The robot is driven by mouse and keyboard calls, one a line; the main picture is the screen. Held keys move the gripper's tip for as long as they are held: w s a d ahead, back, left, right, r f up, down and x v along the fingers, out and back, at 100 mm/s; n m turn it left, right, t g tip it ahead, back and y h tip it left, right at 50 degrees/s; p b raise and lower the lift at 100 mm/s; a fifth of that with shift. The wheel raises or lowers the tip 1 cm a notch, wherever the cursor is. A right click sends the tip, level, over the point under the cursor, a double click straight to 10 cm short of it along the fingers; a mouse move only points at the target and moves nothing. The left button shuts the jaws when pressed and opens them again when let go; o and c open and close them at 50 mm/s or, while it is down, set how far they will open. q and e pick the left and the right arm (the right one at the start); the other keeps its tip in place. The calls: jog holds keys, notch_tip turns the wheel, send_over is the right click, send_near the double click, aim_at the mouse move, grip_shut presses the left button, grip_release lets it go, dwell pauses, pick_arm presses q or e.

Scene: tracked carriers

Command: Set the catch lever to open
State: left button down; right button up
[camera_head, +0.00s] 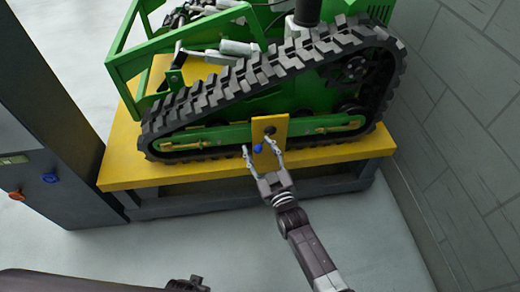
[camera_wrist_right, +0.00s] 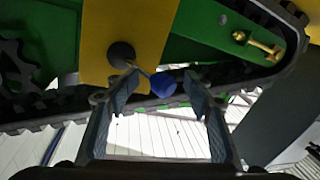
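The catch lever has a blue knob (camera_head: 258,148) and sits on a yellow plate (camera_head: 264,124) at the side of the green tracked carrier (camera_head: 225,134). In the right wrist view the blue knob (camera_wrist_right: 163,84) is at the end of a short thin rod from a dark round pivot (camera_wrist_right: 121,54) on the plate. My right gripper (camera_head: 262,155) is open, with a finger on either side of the knob. In the wrist view its fingertips (camera_wrist_right: 150,92) stand apart from the knob. A dark end of my left arm (camera_head: 187,284) shows at the bottom edge; its fingers are unclear.
The carrier stands on a yellow-topped bench (camera_head: 125,165). A dark cabinet (camera_head: 50,150) with a blue and an orange knob stands at the left. A grey block wall (camera_head: 465,120) closes off the right. The pale floor in front of the bench is clear.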

pick_arm(q)
jog(key=shift+s, duration=0.2)
pick_arm(e)
jog(key=shift+a+r, duration=0.3)
jog(key=shift+a, duration=0.1)
jog(key=shift+s, duration=0.15)
jog(key=shift+s+d, duration=0.2)
jog(key=shift+s, duration=0.1)
pick_arm(q)
jog(key=shift+a, duration=0.1)
pick_arm(e)
jog(key=v, duration=1.1)
jog(key=shift+d+f, duration=0.3)
jog(key=shift+d, duration=0.1)
